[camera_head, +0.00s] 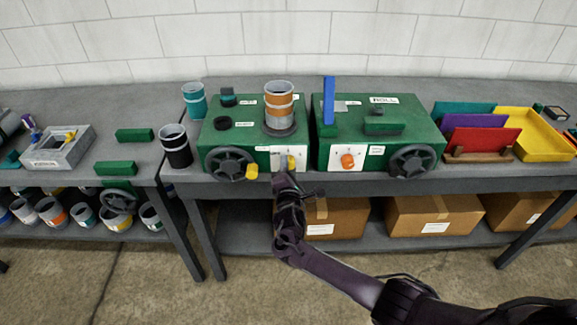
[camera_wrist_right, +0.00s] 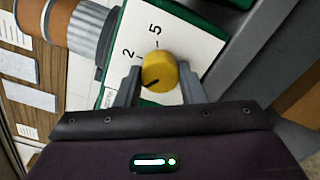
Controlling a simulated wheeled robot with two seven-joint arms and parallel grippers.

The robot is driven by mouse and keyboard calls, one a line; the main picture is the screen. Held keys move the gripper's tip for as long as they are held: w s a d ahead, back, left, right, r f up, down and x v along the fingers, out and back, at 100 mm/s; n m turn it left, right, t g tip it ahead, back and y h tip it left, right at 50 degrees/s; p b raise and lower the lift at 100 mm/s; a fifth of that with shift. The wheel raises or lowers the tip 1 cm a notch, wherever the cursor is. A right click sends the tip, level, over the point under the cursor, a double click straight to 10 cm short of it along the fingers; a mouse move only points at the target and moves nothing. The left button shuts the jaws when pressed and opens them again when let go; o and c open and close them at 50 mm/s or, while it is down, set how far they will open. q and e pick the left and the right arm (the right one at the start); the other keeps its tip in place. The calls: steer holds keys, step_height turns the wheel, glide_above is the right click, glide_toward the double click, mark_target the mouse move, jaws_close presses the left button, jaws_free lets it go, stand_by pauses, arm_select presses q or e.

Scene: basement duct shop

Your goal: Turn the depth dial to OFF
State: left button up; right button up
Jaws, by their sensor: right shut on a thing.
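The yellow dial (camera_wrist_right: 160,69) sits on a white plate (camera_wrist_right: 180,25) marked 2 and 5. A black pointer line on it points to the lower left in the right wrist view, away from both numbers; I see no OFF mark there. My right gripper (camera_wrist_right: 162,88) has its two grey fingers on either side of the dial, shut on it. In the head view the dial (camera_head: 291,163) is on the front of the left green machine (camera_head: 225,145), partly covered by my right gripper (camera_head: 284,162). My left gripper is not in view.
A second green machine (camera_head: 415,113) with an orange dial (camera_head: 348,161) and a handwheel (camera_head: 412,161) stands to the right. Another handwheel (camera_head: 230,163) and a yellow knob (camera_head: 252,172) are just left of my gripper. A black can (camera_head: 176,150) stands at the bench's left end.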

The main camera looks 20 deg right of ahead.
steer(key=shift+n, duration=0.4)
steer(key=o, duration=1)
steer(key=v, duration=0.7)
steer(key=shift+s+a, duration=0.15)
steer(key=shift+s, duration=0.25)
